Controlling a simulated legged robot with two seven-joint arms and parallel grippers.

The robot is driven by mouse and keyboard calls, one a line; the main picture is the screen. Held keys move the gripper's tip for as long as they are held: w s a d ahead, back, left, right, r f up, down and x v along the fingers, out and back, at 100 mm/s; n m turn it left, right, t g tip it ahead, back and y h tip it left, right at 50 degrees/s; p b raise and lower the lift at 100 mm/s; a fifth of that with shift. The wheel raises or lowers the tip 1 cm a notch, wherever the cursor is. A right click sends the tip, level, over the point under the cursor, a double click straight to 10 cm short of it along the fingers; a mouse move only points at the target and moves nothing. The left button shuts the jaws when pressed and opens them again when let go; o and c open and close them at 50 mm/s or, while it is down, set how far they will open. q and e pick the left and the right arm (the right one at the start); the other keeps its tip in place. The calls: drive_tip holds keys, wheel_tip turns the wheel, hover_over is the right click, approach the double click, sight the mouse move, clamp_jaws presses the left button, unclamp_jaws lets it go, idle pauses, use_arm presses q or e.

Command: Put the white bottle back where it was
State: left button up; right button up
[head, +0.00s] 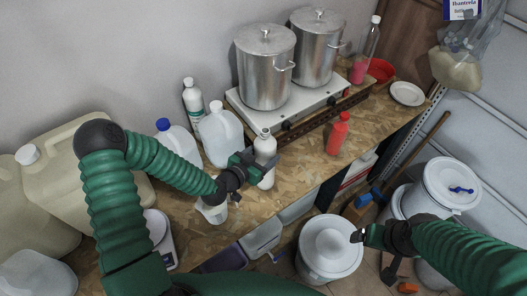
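A white bottle (265,146) with a small cap is upright near the front edge of the wooden worktop (300,172). My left gripper (257,164) is at the bottle's middle, with its fingers around it, and looks shut on it. Part of the bottle is hidden by the fingers. I cannot tell whether its base touches the worktop. My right gripper (357,237) is above the right side of a white lidded drum (325,266) on the floor, apart from the worktop. Its fingers are too small to tell whether they are open.
A white jug (219,134), a blue-capped jug (177,140) and a labelled bottle (193,102) stand behind my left gripper. Two steel pots (265,75) stand on a hot plate. A red bottle (338,134) is to the right, with bare worktop around it. Large canisters (65,180) fill the left.

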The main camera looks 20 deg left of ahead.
use_arm(q)
drive_tip(key=shift+w+d+f, duration=0.1)
drive_tip(key=shift+w+d, duration=0.1)
drive_tip(key=shift+d, duration=0.1)
drive_tip(key=o, duration=1.2)
drive_tip(key=shift+s, duration=0.1)
drive_tip(key=o, duration=0.3)
drive_tip(key=shift+s+a, duration=0.1)
drive_tip(key=shift+a, duration=0.45)
use_arm(e)
drive_tip(key=shift+a, duration=0.1)
